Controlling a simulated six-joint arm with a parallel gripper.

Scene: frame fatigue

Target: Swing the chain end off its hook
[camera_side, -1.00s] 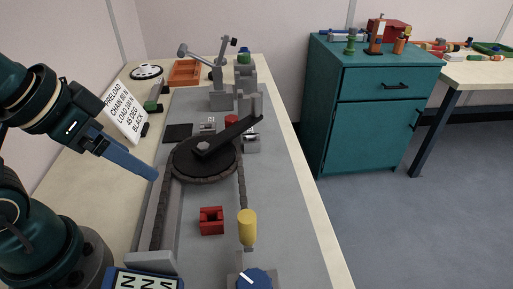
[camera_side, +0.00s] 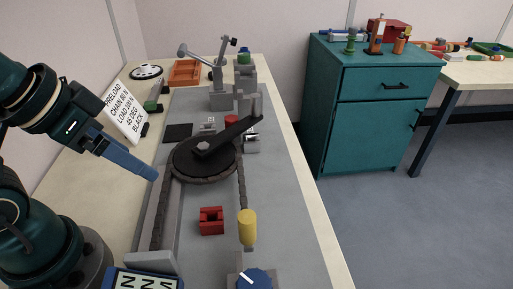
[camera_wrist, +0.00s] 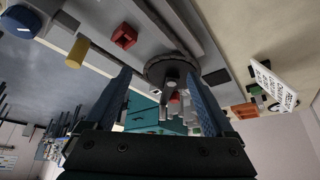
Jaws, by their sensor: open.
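The chain (camera_side: 160,215) is a dark brown strand that wraps around the black round sprocket (camera_side: 190,165). Its right-hand run hangs down to a yellow cylinder (camera_side: 247,226), where the end and any hook are too small to make out. A black crank arm (camera_side: 235,132) lies across the sprocket. My gripper (camera_side: 155,174) is left of the sprocket, above the chain's left run and apart from it as far as I can tell. In the wrist view, my gripper's two blue fingers (camera_wrist: 160,88) are spread with nothing between them, and the yellow cylinder (camera_wrist: 77,50) shows at upper left.
A red block (camera_side: 211,220) sits between the chain runs. A blue knob (camera_side: 254,280) and a display (camera_side: 143,279) are at the front. A white sign (camera_side: 124,112) stands behind my gripper. Upright grey posts (camera_side: 222,98) stand at the back. The plate right of the chain is mostly clear.

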